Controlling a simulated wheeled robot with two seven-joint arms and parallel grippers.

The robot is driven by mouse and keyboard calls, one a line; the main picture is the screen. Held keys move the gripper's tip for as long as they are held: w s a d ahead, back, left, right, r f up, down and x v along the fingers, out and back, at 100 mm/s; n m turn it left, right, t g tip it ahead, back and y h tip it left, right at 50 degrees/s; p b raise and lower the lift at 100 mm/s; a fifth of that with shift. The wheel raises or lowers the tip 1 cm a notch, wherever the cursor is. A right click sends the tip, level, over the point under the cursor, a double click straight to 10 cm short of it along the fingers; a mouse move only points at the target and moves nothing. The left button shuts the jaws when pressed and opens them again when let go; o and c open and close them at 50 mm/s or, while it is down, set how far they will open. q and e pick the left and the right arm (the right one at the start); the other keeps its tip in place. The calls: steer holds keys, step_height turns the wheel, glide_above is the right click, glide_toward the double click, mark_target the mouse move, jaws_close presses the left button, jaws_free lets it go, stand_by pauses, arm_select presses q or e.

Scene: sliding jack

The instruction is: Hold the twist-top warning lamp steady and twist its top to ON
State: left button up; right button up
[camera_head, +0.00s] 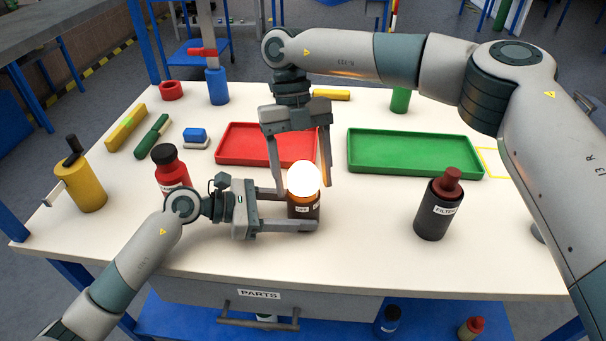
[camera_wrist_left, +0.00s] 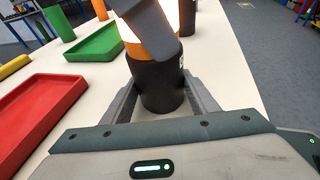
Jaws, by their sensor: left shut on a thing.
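The warning lamp (camera_head: 304,182) stands upright near the table's middle, with a dark base, an orange collar and a brightly glowing top. A small white label with OFF shows on its base. My left gripper (camera_head: 300,209) is shut on the base from the left side. In the left wrist view its fingers lie on both sides of the black base (camera_wrist_left: 160,82). My right gripper (camera_head: 304,187) points down from above, with its fingers on either side of the glowing top and slim gaps beside it. In the left wrist view one right finger hides part of the top.
A red tray (camera_head: 225,157) and a green tray (camera_head: 415,172) lie behind the lamp. A red bottle (camera_head: 171,172) stands near my left gripper, a yellow can (camera_head: 80,190) at far left, and a dark FILTER bottle (camera_head: 434,218) at right. The table between lamp and FILTER bottle is clear.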

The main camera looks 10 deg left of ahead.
steer(key=shift+r, duration=0.1)
steer(key=v, duration=1.1)
steer(key=shift+w+r, duration=0.2)
steer(key=shift+r, duration=0.15)
arm_select(q)
steer(key=o, duration=1)
steer(key=v, duration=0.6)
steer(key=shift+a, duration=0.2)
steer(key=shift+s+a+r, duration=0.2)
steer(key=shift+a, duration=0.35)
steer(key=shift+r, duration=0.1)
arm_select(e)
steer(key=shift+r, duration=0.1)
